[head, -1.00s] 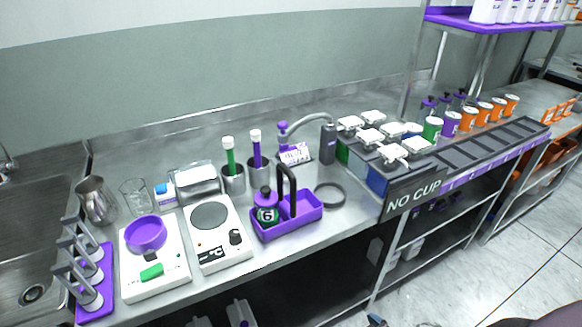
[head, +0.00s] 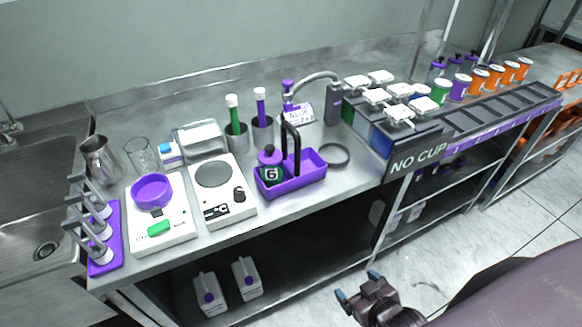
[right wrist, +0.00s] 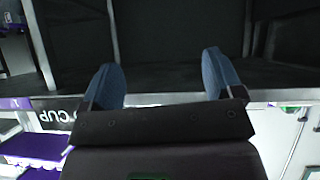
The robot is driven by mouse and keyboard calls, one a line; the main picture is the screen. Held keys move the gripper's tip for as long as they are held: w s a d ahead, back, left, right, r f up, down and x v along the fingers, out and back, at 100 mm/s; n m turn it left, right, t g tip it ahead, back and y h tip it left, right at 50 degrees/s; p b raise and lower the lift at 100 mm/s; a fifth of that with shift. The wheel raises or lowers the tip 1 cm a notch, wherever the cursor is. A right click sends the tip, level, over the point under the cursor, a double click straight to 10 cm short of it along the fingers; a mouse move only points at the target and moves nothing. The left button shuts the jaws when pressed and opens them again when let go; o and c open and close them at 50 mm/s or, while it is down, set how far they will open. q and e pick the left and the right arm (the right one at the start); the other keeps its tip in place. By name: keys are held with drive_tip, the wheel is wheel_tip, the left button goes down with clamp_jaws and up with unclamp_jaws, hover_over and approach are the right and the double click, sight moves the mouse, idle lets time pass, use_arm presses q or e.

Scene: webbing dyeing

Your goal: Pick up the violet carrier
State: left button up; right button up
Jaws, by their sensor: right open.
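The violet carrier (head: 308,181) is an open tray with a tall black handle. It stands on the steel counter near its front edge, right of the white hotplate. A violet-capped bottle marked 6 (head: 270,172) sits in its left part; the right part looks empty. My right gripper (head: 357,287) is open and empty, low in front of the counter, below and to the right of the carrier and apart from it. In the right wrist view its two blue fingertips (right wrist: 163,85) are spread wide with nothing between them. The carrier does not show in that view. My left gripper is not in view.
The hotplate (head: 224,205) stands close left of the carrier and a dark ring (head: 334,155) lies close right. Cups with green and violet sticks (head: 262,130) stand behind. The NO CUP sign (head: 418,161) hangs at the counter front. White jugs (head: 247,277) stand below.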

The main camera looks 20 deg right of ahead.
sight(298, 138)
drive_tip(key=shift+c, duration=0.5)
